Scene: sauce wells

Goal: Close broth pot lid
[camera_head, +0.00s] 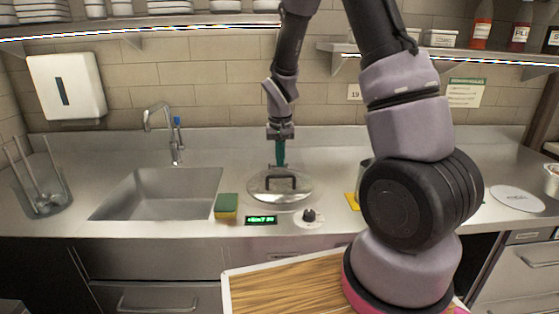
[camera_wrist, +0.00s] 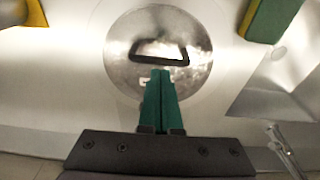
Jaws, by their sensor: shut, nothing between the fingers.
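The broth pot lid (camera_head: 270,187) is a round shiny metal disc lying flat in the counter, beside the sink. Its dark bar handle (camera_head: 281,179) stands on top. The lid also shows in the wrist view (camera_wrist: 118,50), with the handle (camera_wrist: 160,55) near its middle. My gripper (camera_head: 281,163) points down over the back part of the lid. In the wrist view its green fingers (camera_wrist: 160,75) are together and empty, with the tips close to the handle's edge. I cannot tell whether they touch it. The pot below is hidden.
A green and yellow sponge (camera_head: 227,206) lies left of the lid. A green display (camera_head: 261,220) and a knob (camera_head: 308,215) are in front. The sink (camera_head: 160,190) and a glass holder (camera_head: 42,192) are at left. My arm hides part of the right counter.

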